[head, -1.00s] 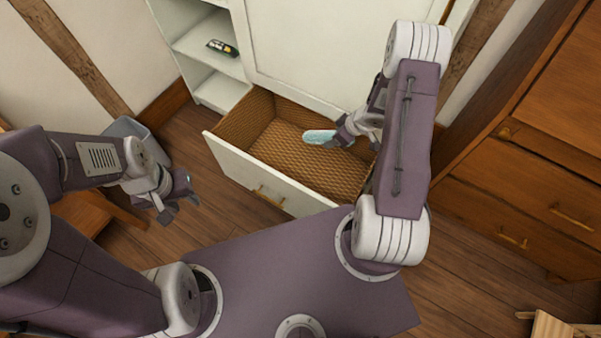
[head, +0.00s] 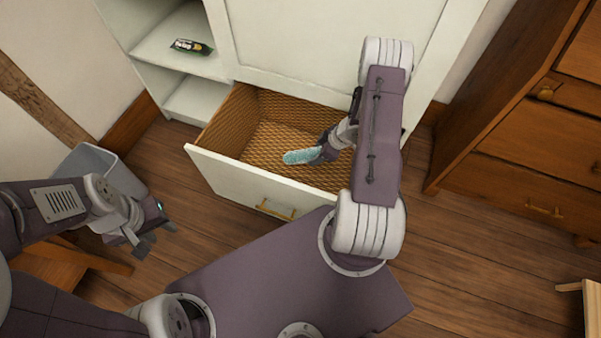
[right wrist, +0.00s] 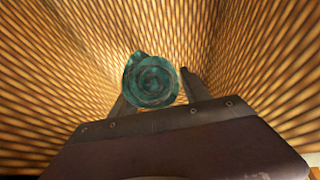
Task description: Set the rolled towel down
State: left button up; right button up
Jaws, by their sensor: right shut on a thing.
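The rolled towel is a light teal roll (head: 302,157) in the head view. In the right wrist view its spiral end (right wrist: 152,80) faces the camera between the two fingers. My right gripper (head: 318,152) is shut on the towel and holds it inside the open drawer (head: 228,174). The wicker-patterned lining surrounds it in the right wrist view. I cannot tell whether the towel touches the drawer floor. My left gripper (head: 150,238) is empty, with its fingers apart, left of the drawer and over the wooden floor.
The white cabinet (head: 330,45) stands behind the drawer, with a dark packet (head: 192,46) on its side shelf. A grey bin (head: 85,163) and a wooden stool (head: 65,265) are near my left arm. A brown dresser (head: 510,150) stands at the right.

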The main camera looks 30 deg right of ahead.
notch_tip(320, 180, down, 10)
jog(key=b, duration=0.7)
jog(key=o, duration=1.6)
